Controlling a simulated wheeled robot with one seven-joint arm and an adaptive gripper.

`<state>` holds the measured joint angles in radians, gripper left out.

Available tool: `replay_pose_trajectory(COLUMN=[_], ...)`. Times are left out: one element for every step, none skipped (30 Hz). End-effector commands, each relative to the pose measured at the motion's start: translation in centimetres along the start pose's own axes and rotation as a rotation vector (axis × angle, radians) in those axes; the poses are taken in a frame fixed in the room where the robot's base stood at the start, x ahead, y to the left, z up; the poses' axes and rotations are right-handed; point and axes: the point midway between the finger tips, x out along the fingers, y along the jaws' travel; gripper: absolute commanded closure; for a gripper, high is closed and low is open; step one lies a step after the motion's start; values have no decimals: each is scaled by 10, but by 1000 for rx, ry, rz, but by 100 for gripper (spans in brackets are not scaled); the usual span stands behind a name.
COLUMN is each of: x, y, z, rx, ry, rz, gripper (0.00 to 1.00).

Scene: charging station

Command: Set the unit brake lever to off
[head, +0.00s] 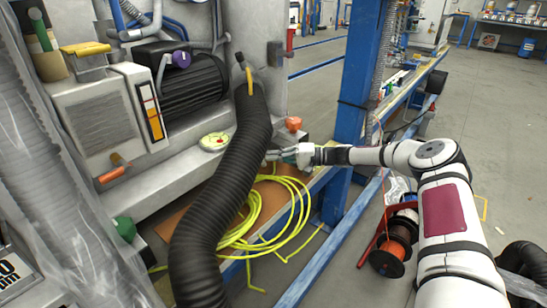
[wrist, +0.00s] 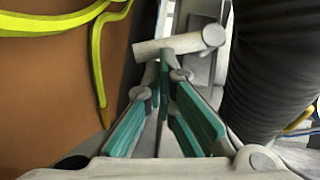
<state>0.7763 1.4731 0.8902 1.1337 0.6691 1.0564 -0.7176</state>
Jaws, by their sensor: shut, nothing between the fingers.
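My gripper (head: 278,156) is at the end of my outstretched arm, beside the black corrugated hose and above the yellow cable coil. In the wrist view my gripper (wrist: 165,78) has its teal-padded fingers drawn together at the tips, with nothing between them. A pale grey cylindrical bar (wrist: 182,44) lies just beyond the fingertips, slightly tilted; I cannot tell if it touches them. It may be the brake lever, but no label is legible. In the head view, an orange-handled lever (head: 114,172) sits on the pale unit at the left. I cannot tell which is the brake lever.
The thick black hose (head: 222,190) stands left of my gripper; it also fills the right of the wrist view (wrist: 270,65). Yellow cable (head: 262,226) lies coiled below. A blue post (head: 362,75) rises behind my arm. Cable reels (head: 393,245) stand below it. Open floor lies at right.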

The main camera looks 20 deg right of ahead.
Motion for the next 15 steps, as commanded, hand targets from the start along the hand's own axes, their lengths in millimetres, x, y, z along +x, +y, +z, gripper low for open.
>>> replay_pose_trajectory(x=[2,2,2,2,2,2,2,2,2,2,2,3,3,3,3], y=[0,1,1,1,1,1,1,1,1,2,2,2,2,2,2], z=[0,1,1,1,1,1,1,1,2,2,2,2,2,2,2], rx=[5,7,10,13,15,18,20,23,25,28,30,33,35,37,37], ry=[0,0,0,0,0,0,0,0,0,-1,-1,-1,-1,-1,-1], rz=[-3,-5,-7,-9,-11,-13,-14,-16,-18,-19,-21,-23,-24,-26,-26], gripper=[100,100,100,100,100,100,100,100,100,100,100,100,100,100,100])
